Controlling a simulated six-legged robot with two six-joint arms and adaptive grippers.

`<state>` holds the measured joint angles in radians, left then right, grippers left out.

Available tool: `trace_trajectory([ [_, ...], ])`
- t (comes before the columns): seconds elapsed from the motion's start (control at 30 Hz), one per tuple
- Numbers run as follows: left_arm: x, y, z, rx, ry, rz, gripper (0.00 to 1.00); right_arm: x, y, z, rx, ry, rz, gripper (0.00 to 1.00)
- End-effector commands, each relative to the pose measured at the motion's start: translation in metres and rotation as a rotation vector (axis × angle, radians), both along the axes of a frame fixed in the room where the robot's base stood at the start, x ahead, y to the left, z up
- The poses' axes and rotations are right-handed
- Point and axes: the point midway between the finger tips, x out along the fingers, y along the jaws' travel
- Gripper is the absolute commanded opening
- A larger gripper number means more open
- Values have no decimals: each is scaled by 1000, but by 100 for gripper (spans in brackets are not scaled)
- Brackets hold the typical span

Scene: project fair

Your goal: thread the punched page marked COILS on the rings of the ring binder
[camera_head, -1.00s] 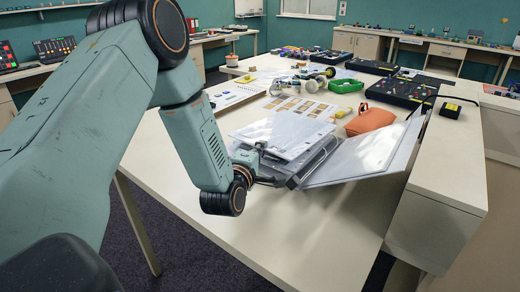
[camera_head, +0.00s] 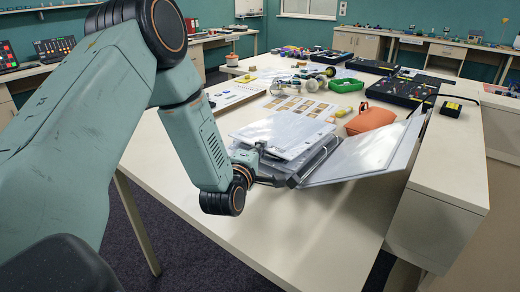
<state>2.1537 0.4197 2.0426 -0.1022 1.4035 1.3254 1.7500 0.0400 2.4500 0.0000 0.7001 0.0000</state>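The ring binder (camera_head: 372,150) lies open near the table's front right, its right cover tilted up. White sheets lie over its left side, and a top page (camera_head: 284,134) sits highest, slightly apart from the sheets below. No COILS mark is legible at this size. My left gripper (camera_head: 264,165) is at the near left edge of these sheets, with one dark finger by the top page's corner and another lower by the binder spine. Whether it is closed on the page is unclear. The rings are hidden. My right gripper is out of view.
The table (camera_head: 290,235) is bare in front of the binder.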

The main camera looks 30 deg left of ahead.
Motion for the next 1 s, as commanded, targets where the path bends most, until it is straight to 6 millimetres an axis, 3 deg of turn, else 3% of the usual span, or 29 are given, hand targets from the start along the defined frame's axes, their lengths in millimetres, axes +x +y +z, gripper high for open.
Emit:
trace_trajectory([
  [0.13,0,0,0,0,-1,0,0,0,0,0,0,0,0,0],
  [0.5,0,0,0,0,-1,0,32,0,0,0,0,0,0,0],
  [0.83,-3,0,-1,-2,3,0,32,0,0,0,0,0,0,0],
  [1.0,-23,-5,1,-4,3,1,32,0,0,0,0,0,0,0],
])
